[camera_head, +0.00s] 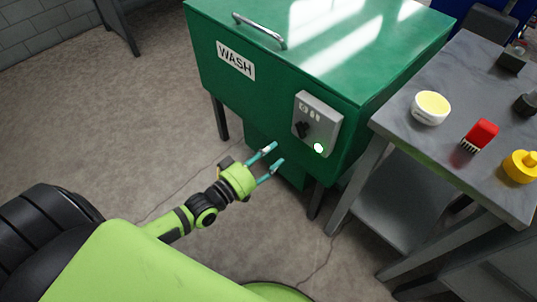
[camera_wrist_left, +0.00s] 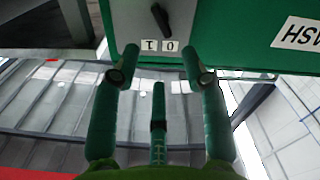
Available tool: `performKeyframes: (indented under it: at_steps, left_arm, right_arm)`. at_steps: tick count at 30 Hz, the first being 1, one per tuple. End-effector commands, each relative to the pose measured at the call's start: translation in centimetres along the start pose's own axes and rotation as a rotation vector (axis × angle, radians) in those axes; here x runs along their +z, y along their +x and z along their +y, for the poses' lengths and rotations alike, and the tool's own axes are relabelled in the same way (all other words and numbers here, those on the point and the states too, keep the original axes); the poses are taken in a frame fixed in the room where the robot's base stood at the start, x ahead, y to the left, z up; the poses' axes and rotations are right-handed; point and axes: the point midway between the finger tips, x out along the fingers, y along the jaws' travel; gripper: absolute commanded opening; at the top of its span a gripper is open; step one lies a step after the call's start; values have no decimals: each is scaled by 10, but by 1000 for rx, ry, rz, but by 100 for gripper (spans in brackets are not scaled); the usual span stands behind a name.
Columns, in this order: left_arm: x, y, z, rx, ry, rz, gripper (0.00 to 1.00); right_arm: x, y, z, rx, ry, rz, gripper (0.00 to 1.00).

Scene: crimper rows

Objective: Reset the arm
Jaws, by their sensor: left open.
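My left gripper (camera_head: 271,163) is open and empty in front of the green wash cabinet in the head view. Its two teal fingers are apart and point toward the cabinet's grey control box (camera_head: 317,124). The box carries a black knob (camera_head: 301,130) and a lit green light (camera_head: 319,148). In the left wrist view, the fingers of the left gripper (camera_wrist_left: 159,65) reach up on both sides of the box's lower part, with nothing between them. The black knob (camera_wrist_left: 160,18) and the marks "0" and "1" show beyond the fingertips. My right gripper is not in view.
The green wash cabinet (camera_head: 260,65) has a lid handle (camera_head: 260,32). A grey table (camera_head: 440,146) at the right holds a yellow-topped white tub (camera_head: 431,107), a red brush (camera_head: 480,135) and a yellow container (camera_head: 520,166). Bare floor (camera_head: 130,120) lies left of the cabinet.

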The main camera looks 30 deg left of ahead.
Motion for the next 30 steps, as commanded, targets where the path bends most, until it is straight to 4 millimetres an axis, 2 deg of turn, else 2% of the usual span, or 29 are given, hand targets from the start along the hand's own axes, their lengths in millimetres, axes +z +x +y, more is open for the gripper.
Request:
performKeyframes:
  at_steps: [11, 14, 17, 20, 23, 24, 26, 27, 30]
  left_arm:
    - [2, 0, -2, -6, 4, -5, 45]
    - [14, -4, -16, -54, 32, -47, 45]
    - [47, -18, -47, -159, 94, -154, 45]
    - [96, -50, -83, -289, 174, -325, 45]
    - [151, -98, -110, -398, 240, -527, 45]
    - [172, -120, -116, -433, 261, -610, 45]
    - [201, -156, -120, -475, 287, -738, 45]
    - [220, -181, -119, -497, 301, -823, 45]
    - [259, -242, -110, -527, 327, -1026, 45]
  right_arm:
    - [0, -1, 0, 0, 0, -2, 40]
    - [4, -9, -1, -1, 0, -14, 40]
    - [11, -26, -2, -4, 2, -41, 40]
    - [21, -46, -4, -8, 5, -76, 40]
    - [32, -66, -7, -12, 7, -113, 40]
    - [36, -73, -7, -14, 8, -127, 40]
    - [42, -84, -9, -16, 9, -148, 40]
    - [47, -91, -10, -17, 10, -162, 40]
    - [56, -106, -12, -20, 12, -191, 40]
